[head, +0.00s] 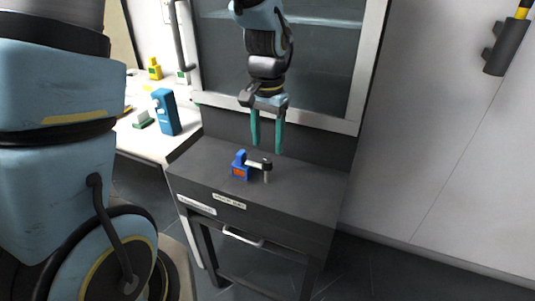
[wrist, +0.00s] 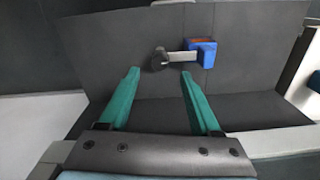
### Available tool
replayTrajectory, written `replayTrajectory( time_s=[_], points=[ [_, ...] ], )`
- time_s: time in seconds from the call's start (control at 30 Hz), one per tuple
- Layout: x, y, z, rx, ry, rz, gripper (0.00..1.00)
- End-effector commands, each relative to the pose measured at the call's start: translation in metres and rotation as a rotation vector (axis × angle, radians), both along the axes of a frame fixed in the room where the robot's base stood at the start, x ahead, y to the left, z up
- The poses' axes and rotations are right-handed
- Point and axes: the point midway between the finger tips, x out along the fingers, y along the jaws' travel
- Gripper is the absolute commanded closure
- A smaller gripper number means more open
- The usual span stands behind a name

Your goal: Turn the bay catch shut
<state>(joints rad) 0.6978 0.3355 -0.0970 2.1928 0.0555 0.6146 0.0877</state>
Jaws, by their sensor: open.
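The bay catch (head: 258,165) is on the dark grey top of a cabinet, with a blue block at its left, a pale lever arm and a dark round knob at the lever's right end. My gripper (head: 266,150) is above and slightly behind the catch, its two green fingers pointing down. It is open and empty, apart from the catch. In the wrist view the catch (wrist: 202,50) shows its blue block at right, and the lever reaches left to the knob, beyond the gap between the fingertips (wrist: 160,73).
The grey cabinet (head: 310,185) has a label and a handle (head: 243,237) on its front. A framed glass panel (head: 345,70) rises behind it. A white bench (head: 145,140) at left holds a blue device (head: 166,111) and a yellow item (head: 155,69). The cabinet top around the catch is clear.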

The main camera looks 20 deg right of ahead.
Motion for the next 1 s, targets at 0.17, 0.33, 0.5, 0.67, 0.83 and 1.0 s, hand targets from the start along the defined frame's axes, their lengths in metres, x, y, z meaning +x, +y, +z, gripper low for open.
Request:
replayTrajectory(
  time_s=[0.17, 0.33, 0.5, 0.67, 0.83, 1.0],
  points=[
    [0.001, 0.0, 0.033, -0.003, -0.003, -0.001, 0.35],
    [0.0, 0.0, 0.05, -0.001, -0.001, 0.0, 0.35],
    [0.0, 0.0, 0.054, 0.001, 0.001, -0.001, 0.35],
    [0.0, 0.0, 0.054, 0.001, 0.001, -0.001, 0.35],
    [0.0, 0.0, 0.054, 0.001, 0.001, 0.0, 0.35],
    [0.012, 0.031, 0.051, -0.008, -0.01, 0.09, 0.35]
  ],
)
